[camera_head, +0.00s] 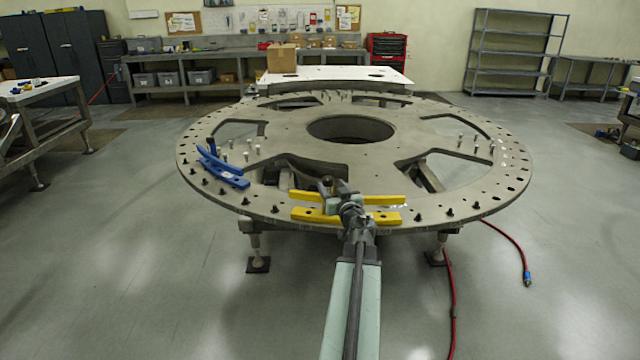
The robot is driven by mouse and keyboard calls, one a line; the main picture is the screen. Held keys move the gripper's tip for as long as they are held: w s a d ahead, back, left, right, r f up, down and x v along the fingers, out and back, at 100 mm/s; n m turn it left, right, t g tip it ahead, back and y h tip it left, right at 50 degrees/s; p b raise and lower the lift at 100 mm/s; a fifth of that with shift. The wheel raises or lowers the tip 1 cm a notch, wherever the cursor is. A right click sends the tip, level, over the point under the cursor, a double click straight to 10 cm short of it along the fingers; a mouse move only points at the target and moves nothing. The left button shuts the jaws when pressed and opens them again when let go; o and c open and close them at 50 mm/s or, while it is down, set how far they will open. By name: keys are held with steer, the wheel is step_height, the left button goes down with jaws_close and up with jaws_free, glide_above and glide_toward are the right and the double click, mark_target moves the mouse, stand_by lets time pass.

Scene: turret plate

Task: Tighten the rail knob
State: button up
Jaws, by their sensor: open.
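A yellow rail piece (318,215) lies on the near rim of the large round grey plate (285,150), with raised yellow bars along its far side. My gripper (332,187) is open over the middle of this yellow piece and hides part of it. A small dark knob-like part (327,180) shows at the fingertips. I cannot tell whether it is the rail knob, or whether the fingers are around it or only beside it. A blue rail piece (222,172) of similar shape sits on the plate's left rim, with a small upright blue part at its far end.
Black bolts stand along the near rim, and several pale pins stand farther in on the plate. The plate has a round centre hole and large cut-outs. A red hose (505,240) lies on the floor at right. A white-topped bench (40,90) stands at left.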

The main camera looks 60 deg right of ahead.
mark_target(326, 177)
steer(key=shift+w, duration=0.15)
steer(key=shift+d+r, duration=0.1)
steer(key=shift+d, duration=0.05)
steer(key=x, duration=0.7)
steer(key=shift+w+d, duration=0.15)
jaws_close()
